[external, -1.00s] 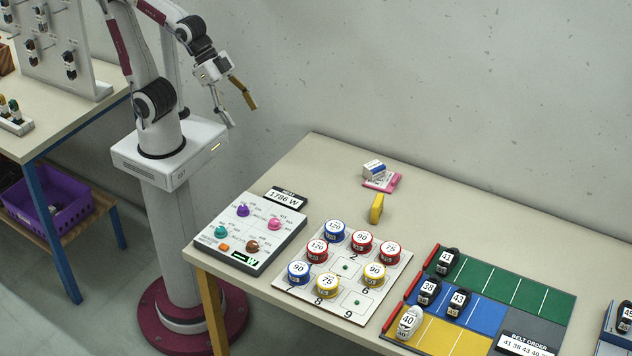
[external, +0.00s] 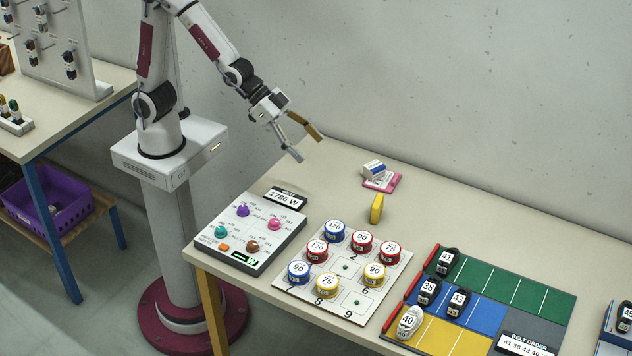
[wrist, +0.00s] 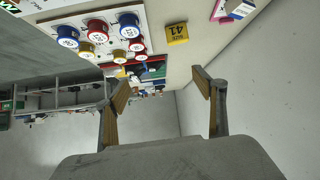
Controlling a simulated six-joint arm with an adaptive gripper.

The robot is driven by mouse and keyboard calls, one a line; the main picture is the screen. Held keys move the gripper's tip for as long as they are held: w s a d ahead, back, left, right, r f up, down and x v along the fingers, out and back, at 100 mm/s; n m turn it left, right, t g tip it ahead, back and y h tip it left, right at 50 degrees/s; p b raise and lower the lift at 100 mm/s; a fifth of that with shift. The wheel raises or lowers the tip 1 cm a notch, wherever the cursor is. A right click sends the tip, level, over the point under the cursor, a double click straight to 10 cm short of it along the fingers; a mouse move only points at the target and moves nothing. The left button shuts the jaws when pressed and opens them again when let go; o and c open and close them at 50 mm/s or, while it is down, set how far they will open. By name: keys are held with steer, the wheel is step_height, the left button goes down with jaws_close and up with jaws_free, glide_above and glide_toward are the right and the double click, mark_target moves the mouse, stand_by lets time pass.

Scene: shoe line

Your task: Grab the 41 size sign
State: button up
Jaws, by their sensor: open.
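The 41 size sign is a small yellow block (external: 376,208) standing on the table behind the board of round tins. My gripper (external: 309,148) is open and empty in the air, left of the sign and above the table's back left part. In the wrist view its two fingers (wrist: 159,78) are spread wide with nothing between them.
A pink pad with a white and blue block (external: 374,168) lies behind the sign. The tin board (external: 290,286) and control panel (external: 262,262) are in front. Shoes stand on the coloured lanes (external: 515,285) at right.

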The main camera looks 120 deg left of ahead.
steer(key=w+a+f+t, duration=0.1)
steer(key=w+a+f, duration=0.2)
steer(key=w+f, duration=0.35)
steer(key=n+t+y, duration=0.1)
steer(key=t+y, duration=0.1)
glide_toward(376, 199)
steer(key=w, duration=0.2)
steer(key=shift+a+f, duration=0.15)
steer(key=shift+f, duration=0.45)
steer(key=shift+w, duration=0.1)
steer(key=shift+x, duration=1.3)
steer(key=shift+w, duration=0.1)
steer(key=shift+x, duration=2.5)
steer(key=shift+a, duration=0.1)
